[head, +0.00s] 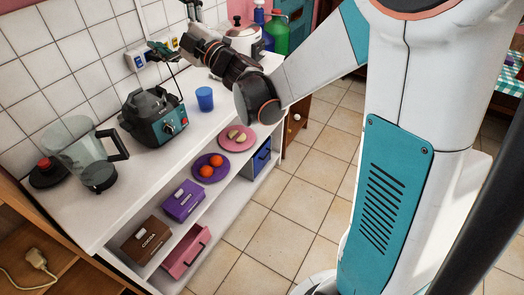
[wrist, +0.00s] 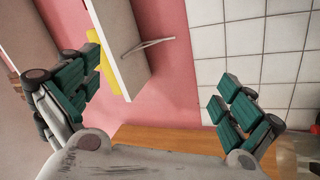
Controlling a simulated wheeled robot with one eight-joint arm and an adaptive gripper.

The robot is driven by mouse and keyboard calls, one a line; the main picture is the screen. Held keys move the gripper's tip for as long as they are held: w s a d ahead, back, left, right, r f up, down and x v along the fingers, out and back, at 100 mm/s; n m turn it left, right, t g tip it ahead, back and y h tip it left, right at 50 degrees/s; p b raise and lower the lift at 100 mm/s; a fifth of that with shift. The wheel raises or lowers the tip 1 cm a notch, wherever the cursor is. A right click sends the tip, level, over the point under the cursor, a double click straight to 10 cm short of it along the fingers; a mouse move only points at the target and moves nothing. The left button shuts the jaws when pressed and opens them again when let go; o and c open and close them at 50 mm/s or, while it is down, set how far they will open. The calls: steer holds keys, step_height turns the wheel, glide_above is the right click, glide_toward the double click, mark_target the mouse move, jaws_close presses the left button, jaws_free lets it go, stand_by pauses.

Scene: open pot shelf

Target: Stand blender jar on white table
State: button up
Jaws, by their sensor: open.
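A black lid with a red knob (head: 47,172) lies left of the jar. My gripper (head: 174,30) is raised above the back of the table near the tiled wall, apart from the jar. In the wrist view its teal fingers (wrist: 160,98) are spread wide with nothing between them.
A blue cup (head: 205,98) stands right of the blender base. A cooker (head: 242,38) and bottles (head: 277,34) stand at the far end. The lower shelf holds plates of food (head: 208,166) and boxes (head: 183,200). The front strip of the tabletop is clear.

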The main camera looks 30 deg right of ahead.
steer(key=s+d+r+m+h, duration=0.1)
steer(key=s+d+m+h, duration=0.3)
steer(key=d+m+h, duration=0.45)
steer(key=s+d+f+m+g+h, duration=0.4)
steer(key=s+f+m, duration=0.15)
steer(key=s, duration=0.25)
steer(key=s+a+f+m+g+y, duration=0.1)
steer(key=s+a+f+m+g, duration=0.1)
steer(key=s+f+g, duration=0.2)
steer(key=s+a+f+m+g+y, duration=0.1)
steer(key=s+f+g, duration=0.3)
steer(key=s+f, duration=0.6)
steer(key=s+m, duration=0.1)
steer(key=s, duration=0.6)
steer(key=shift+s+a+f, duration=0.2)
steer(key=shift+s+a, duration=0.15)
steer(key=shift+s, duration=0.05)
